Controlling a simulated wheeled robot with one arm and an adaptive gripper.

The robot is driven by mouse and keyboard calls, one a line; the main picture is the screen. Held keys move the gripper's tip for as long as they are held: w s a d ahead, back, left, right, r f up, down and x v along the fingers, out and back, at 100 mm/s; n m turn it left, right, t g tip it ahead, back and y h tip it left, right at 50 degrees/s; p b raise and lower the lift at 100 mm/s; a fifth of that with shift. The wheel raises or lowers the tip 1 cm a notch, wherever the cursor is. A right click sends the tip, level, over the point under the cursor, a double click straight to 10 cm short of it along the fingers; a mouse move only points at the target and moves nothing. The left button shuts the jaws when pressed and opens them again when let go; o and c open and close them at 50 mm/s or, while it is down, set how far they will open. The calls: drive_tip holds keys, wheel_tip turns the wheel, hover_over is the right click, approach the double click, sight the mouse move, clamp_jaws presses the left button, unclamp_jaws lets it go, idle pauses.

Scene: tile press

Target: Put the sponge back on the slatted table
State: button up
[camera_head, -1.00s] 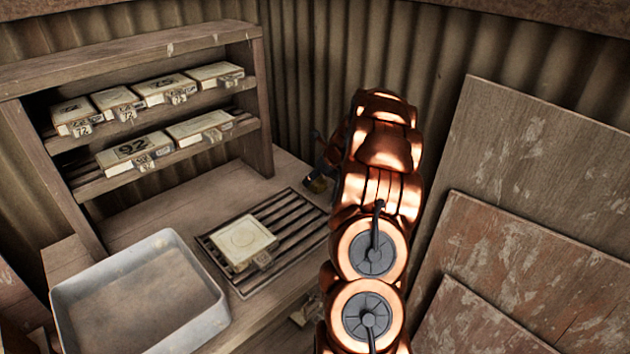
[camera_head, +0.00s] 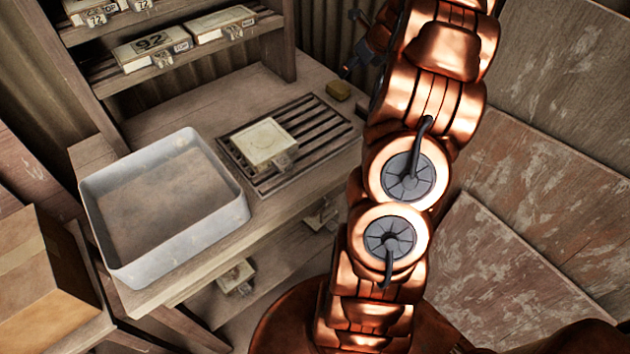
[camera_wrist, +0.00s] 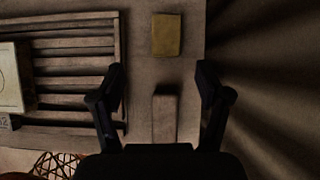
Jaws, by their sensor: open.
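The sponge (camera_head: 338,91) is a small yellow-brown block. It lies on the wooden bench just past the right back corner of the slatted table (camera_head: 327,149), beside the slats. In the wrist view the sponge (camera_wrist: 166,35) sits ahead of the fingertips, right of the slatted table (camera_wrist: 75,115), with a gap between them. My gripper (camera_wrist: 160,70) is open and empty, its fingers apart on either side of the line to the sponge. In the head view my gripper (camera_head: 357,50) is partly hidden by my arm, near the sponge and apart from it.
A pale tile block (camera_head: 264,142) lies on the left of the slats. A grey tray (camera_head: 215,222) stands on the bench at left. A shelf (camera_head: 200,58) with several tile blocks rises behind. Boards (camera_head: 560,130) lean at right. A cardboard box (camera_head: 40,275) is at lower left.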

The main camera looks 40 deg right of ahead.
drive_tip(key=s+a+r+n+g+y, duration=0.1)
drive_tip(key=s+a+r+n, duration=0.1)
drive_tip(key=a+n, duration=0.8)
drive_tip(key=s+a+r+n+g+y, duration=0.1)
drive_tip(key=a+r+n+g, duration=0.15)
drive_tip(key=a, duration=1.25)
drive_tip(key=s+a+n+g, duration=0.2)
drive_tip(key=s+a+n, duration=0.8)
drive_tip(key=a, duration=0.2)
drive_tip(key=s+a+f+n+g+h, duration=0.1)
drive_tip(key=s+a+n, duration=0.2)
drive_tip(key=s+n, duration=0.3)
drive_tip(key=s+a+f+n+g+h, duration=0.1)
drive_tip(key=s+a+n+g, duration=0.1)
drive_tip(key=s+n, duration=0.5)
drive_tip(key=s+a, duration=0.1)
drive_tip(key=s, duration=0.5)
drive_tip(key=shift+s, duration=0.2)
drive_tip(key=shift+a, duration=0.1)
wheel_tip(320, 180, up, 4)
drive_tip(key=p, duration=0.3)
drive_tip(key=shift+f, duration=0.25)
